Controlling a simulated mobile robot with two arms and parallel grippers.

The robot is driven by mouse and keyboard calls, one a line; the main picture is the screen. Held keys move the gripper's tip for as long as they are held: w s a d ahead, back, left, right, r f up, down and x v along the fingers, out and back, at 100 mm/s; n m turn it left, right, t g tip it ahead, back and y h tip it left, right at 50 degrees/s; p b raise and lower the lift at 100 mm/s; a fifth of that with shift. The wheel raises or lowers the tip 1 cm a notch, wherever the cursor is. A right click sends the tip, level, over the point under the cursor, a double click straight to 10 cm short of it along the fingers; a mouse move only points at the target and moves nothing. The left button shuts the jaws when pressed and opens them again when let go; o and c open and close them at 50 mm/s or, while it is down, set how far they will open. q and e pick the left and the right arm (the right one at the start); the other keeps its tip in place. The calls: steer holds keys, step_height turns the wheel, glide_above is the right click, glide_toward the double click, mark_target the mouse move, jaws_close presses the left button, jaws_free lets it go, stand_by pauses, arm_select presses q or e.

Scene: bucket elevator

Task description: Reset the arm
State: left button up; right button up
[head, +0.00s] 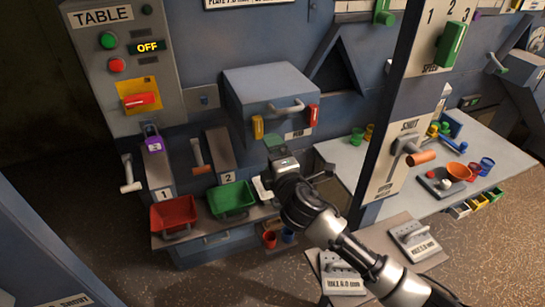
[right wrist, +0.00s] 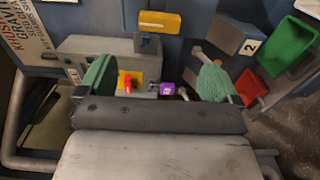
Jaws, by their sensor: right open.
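My right arm comes in from the lower right in the head view. Its gripper (head: 274,148) is in front of the blue-grey machine, above and right of the green bin. In the right wrist view the two green finger pads of my right gripper (right wrist: 155,83) stand wide apart with nothing held between them. The control panel with its red switch (right wrist: 127,82) shows beyond the fingers. My left gripper is in neither view.
A red bin (head: 173,212) and a green bin (head: 231,198) sit below numbered chutes. A blue-grey box with a handle (head: 285,106) juts out behind the gripper. A dark post (head: 388,123) stands right of the arm. Open floor (head: 150,275) lies at front left.

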steer(key=s+d+f+m+g+h, duration=0.1)
steer(key=s+d+f+m+g, duration=0.2)
steer(key=s, duration=0.5)
steer(key=s+d+f+m+g+h, duration=0.2)
steer(key=s+d+f+m+g, duration=0.1)
steer(key=s+d+f+m, duration=0.3)
steer(key=s+d+f+m+g+h, duration=0.2)
steer(key=s+f+m, duration=0.4)
steer(key=s, duration=0.4)
steer(key=shift+d+m+g, duration=0.6)
steer(key=shift+d+g, duration=0.2)
steer(key=shift+d, duration=0.55)
steer(key=s+d+f+m+g, duration=0.1)
steer(key=s+d+m+g, duration=0.3)
steer(key=s, duration=0.8)
step_height(320, 180, down, 28)
steer(key=s+g, duration=0.1)
steer(key=s+d+f+g+b, duration=0.1)
steer(key=s+d+f, duration=0.1)
steer(key=s+f, duration=1.3)
steer(key=shift+s+d+f+n+g+h, duration=0.2)
steer(key=shift+s+d+n+g+h, duration=0.15)
steer(key=shift+s+n, duration=0.1)
